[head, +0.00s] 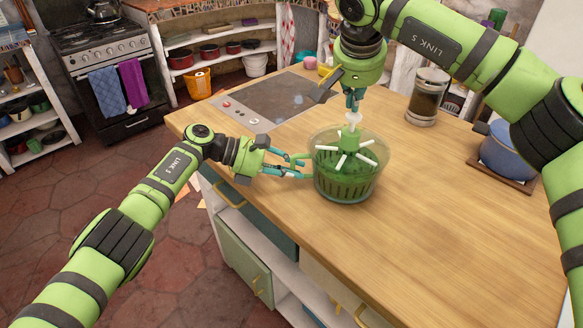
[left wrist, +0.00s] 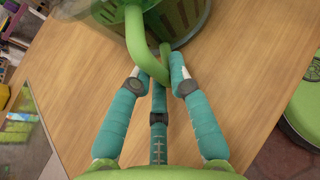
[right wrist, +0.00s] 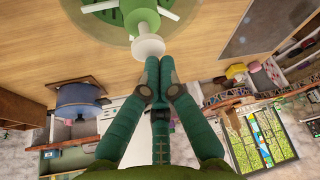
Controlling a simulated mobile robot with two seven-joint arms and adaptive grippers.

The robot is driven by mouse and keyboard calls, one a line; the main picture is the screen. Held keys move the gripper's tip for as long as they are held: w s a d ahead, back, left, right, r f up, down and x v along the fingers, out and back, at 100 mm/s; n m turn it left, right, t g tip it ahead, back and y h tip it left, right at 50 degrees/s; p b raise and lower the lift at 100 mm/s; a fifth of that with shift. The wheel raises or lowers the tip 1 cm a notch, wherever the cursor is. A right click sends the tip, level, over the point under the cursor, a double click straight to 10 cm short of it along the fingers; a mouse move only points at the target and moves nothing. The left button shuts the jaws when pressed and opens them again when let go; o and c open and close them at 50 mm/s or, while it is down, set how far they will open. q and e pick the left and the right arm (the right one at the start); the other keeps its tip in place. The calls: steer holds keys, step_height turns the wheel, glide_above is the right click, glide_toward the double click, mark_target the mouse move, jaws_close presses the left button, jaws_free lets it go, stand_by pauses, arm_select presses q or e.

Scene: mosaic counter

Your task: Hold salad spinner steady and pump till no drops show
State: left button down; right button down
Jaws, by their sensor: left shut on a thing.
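The salad spinner (head: 345,185) stands upright on the wooden counter, with a clear bowl, a green basket and a lid with white spokes. Its white pump knob (head: 354,118) stands raised above the lid and also shows in the right wrist view (right wrist: 147,46). My left gripper (head: 305,166) is shut on the spinner's green side handle (left wrist: 146,50). My right gripper (head: 354,104) points down just above the knob. Its fingers (right wrist: 158,66) are together with nothing between them; whether they touch the knob I cannot tell. Drops are too small to make out.
A cooktop (head: 262,101) is set into the counter behind the spinner. A glass jar (head: 427,97) and a blue pot (head: 507,152) stand to the right. The counter (head: 450,240) is clear in front and to the right of the spinner.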

mark_target(352, 114)
arm_select(q)
steer(key=shift+r, duration=0.15)
arm_select(e)
steer(key=shift+f, duration=1.35)
steer(key=shift+r, duration=1.4)
steer(key=shift+r, duration=3)
arm_select(q)
steer(key=c, duration=1.1)
jaws_free()
